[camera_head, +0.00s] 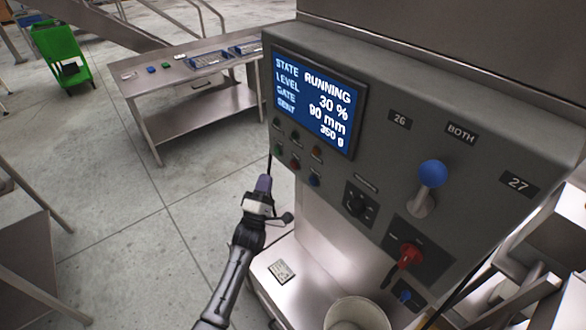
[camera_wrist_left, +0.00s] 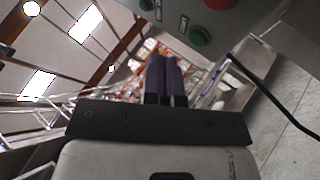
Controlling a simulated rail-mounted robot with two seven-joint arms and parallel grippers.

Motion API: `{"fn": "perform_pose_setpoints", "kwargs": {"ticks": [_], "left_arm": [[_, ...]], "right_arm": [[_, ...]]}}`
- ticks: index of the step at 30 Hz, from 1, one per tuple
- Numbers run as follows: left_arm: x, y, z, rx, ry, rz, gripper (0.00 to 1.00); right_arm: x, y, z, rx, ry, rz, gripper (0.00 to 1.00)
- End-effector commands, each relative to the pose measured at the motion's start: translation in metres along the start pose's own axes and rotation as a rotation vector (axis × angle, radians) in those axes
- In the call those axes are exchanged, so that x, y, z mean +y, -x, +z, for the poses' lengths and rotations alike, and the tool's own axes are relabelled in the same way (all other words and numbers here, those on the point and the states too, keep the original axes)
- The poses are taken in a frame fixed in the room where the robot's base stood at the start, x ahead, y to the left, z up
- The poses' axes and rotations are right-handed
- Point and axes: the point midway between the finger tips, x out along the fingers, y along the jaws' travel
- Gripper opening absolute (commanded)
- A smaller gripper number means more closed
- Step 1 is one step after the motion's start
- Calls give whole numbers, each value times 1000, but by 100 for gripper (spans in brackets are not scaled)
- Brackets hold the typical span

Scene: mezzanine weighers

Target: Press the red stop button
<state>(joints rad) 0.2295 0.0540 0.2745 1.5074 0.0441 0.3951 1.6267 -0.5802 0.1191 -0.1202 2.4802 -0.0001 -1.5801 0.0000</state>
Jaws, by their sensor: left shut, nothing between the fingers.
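The control panel (camera_head: 385,150) carries a cluster of small buttons under its screen. A red button (camera_head: 295,162) sits in the lower row; I cannot read its label. In the left wrist view a red button (camera_wrist_left: 217,4) is cut off by the top edge, near a green button (camera_wrist_left: 199,38). My left gripper (camera_head: 264,183) is shut and empty, below and left of the red button and apart from it. Its closed fingers also show in the left wrist view (camera_wrist_left: 166,62). My right gripper is not in view.
The screen (camera_head: 315,98) reads RUNNING. A blue knob lever (camera_head: 432,174), a black selector (camera_head: 357,205) and a red switch handle (camera_head: 409,254) project from the panel. A pale bucket (camera_head: 357,314) stands below. A steel table (camera_head: 190,65) is behind; floor left is open.

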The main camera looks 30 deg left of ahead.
Motion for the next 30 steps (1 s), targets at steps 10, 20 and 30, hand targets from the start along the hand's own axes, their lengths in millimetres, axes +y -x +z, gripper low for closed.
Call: {"fn": "perform_pose_setpoints", "kwargs": {"ticks": [10, 20, 30], "left_arm": [[-23, -27, 20, 0, 1, 1, 0], [-29, -40, 29, 0, 1, 1, 0], [-30, -41, 30, 0, 0, 0, 0]], "right_arm": [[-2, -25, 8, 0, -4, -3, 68], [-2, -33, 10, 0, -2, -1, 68], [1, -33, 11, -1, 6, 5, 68]]}}
